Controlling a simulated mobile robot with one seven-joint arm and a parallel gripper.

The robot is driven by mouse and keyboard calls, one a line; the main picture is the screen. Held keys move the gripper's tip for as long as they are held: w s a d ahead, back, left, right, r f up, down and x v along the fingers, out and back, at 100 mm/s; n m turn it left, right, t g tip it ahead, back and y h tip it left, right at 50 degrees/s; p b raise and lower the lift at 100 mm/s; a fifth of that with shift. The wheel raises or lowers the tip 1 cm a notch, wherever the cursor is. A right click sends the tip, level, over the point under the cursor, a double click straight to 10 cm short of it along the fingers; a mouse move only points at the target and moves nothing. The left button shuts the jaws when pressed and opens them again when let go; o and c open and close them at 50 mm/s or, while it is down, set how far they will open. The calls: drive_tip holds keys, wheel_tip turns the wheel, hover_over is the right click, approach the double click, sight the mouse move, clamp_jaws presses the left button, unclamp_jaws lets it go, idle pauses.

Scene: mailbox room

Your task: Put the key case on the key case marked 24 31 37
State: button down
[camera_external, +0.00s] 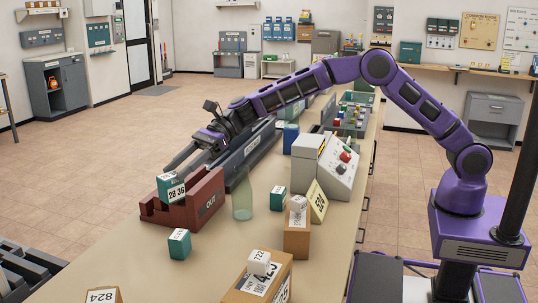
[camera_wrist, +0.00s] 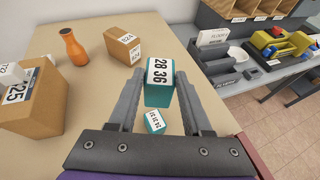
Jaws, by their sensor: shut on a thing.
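My gripper (camera_wrist: 160,85) is shut on a teal key case (camera_wrist: 158,95) with a white label reading 28 36. The held key case (camera_external: 171,188) also shows in the external view, where it overlaps the dark red OUT tray; its exact height is hard to judge. A second teal key case (camera_wrist: 154,122) is on the tabletop, lower in the wrist view between the fingers; its small label appears to read 24 31 37.
The red OUT tray (camera_external: 207,200) and a green glass bottle (camera_external: 243,196) stand close by. Another teal case (camera_external: 277,198) and cardboard boxes (camera_external: 297,240) are to the right. An orange bottle (camera_wrist: 73,48) stands farther off in the wrist view. Bare tabletop (camera_external: 215,250) lies in front.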

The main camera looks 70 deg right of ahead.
wheel_tip(320, 180, down, 10)
drive_tip(key=b, duration=0.1)
drive_tip(key=shift+d, duration=0.2)
drive_tip(key=shift+f+b, duration=0.1)
drive_tip(key=shift+b, duration=0.25)
drive_tip(key=shift+c, duration=1.7)
unclamp_jaws()
drive_tip(key=v, duration=1.2)
drive_tip(key=shift+r+p, duration=0.25)
drive_tip(key=shift+p, duration=0.05)
